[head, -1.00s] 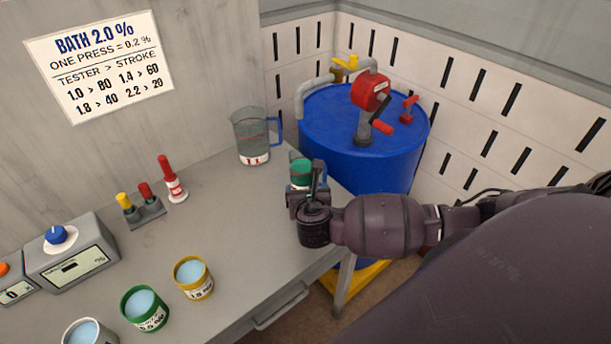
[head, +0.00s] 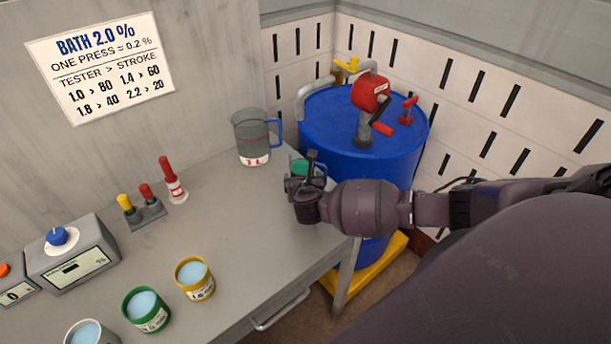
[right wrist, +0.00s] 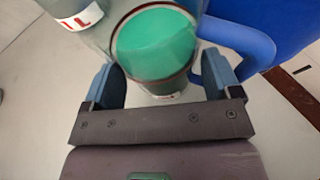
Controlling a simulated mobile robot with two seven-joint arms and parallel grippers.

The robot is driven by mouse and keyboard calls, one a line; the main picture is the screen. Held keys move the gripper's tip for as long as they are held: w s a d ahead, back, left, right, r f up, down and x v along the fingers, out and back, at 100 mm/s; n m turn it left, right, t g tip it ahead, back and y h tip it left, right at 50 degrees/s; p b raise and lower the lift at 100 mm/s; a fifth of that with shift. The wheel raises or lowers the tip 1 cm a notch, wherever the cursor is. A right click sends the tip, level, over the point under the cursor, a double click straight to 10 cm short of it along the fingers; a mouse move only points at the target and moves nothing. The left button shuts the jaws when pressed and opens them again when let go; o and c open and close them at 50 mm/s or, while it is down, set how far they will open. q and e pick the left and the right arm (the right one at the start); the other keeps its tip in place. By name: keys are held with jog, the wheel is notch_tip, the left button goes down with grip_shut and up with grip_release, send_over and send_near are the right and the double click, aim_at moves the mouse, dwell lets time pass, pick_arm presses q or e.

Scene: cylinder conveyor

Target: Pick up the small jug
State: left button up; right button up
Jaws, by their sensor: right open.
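The small jug (head: 300,167) stands near the right end of the bench, partly hidden by my right gripper (head: 306,180). In the right wrist view the small jug (right wrist: 155,42) is clear-walled, looks green inside, and has a blue handle on its right. My right gripper (right wrist: 162,82) is open there, with one blue finger pad on each side of the jug's lower part. I cannot tell whether the pads touch it. My left gripper is out of view.
A larger clear 1 L jug (head: 252,140) stands just behind, against the wall. A blue drum (head: 350,140) with a red crank pump (head: 370,92) is beyond the bench end. Several labelled cups, including a yellow one (head: 194,279), stand at the front left.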

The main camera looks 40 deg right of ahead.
jog(key=shift+w+d+f, duration=0.1)
jog(key=shift+w+d, duration=0.05)
jog(key=shift+w, duration=0.1)
jog(key=c, duration=0.7)
jog(key=shift+c, duration=0.2)
